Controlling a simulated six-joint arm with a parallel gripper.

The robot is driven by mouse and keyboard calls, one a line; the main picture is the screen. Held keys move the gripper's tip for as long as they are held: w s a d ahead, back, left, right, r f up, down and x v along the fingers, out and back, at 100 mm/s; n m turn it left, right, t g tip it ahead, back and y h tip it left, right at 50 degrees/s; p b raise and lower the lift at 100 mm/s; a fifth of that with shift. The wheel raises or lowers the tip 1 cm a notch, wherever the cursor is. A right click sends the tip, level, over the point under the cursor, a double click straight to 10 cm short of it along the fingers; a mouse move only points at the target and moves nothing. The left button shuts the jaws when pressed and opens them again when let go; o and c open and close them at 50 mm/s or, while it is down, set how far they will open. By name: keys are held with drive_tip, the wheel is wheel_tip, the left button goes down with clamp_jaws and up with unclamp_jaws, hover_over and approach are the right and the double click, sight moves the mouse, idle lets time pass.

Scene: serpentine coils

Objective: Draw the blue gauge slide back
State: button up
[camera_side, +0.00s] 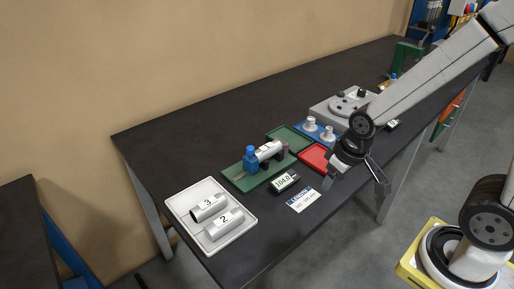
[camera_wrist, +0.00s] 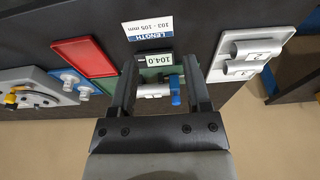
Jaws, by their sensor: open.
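The blue gauge slide (camera_side: 250,157) stands upright on the left part of the green gauge base (camera_side: 243,184). A silver cylinder (camera_side: 270,150) lies in the gauge, against or very near the slide; I cannot tell if they touch. The black display (camera_side: 285,182) in front reads 104.0. My gripper (camera_side: 356,182) is open and empty, above the bench to the right of the gauge. In the wrist view, the blue slide (camera_wrist: 175,88) and the cylinder (camera_wrist: 152,91) show between the spread fingers (camera_wrist: 158,62), farther off. The fingers hide part of the green base.
A length card (camera_side: 303,200) reads 103 - 105 mm. A white tray (camera_side: 188,198) holds cylinders 2 and 3. A red tray (camera_side: 315,157), a green tray (camera_side: 290,138), a blue plate with two pegs (camera_side: 311,125) and a grey fixture (camera_side: 345,103) stand behind. The bench's far left is bare.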

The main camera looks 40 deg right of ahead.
drive_tip(key=shift+o, duration=0.7)
drive_tip(key=r+n+g, duration=0.1)
drive_tip(key=n+g, duration=0.2)
drive_tip(key=n, duration=1.5)
hover_over(250, 147)
drive_tip(key=shift+s, duration=0.1)
drive_tip(key=shift+f, duration=0.1)
drive_tip(key=shift+f, duration=3.8)
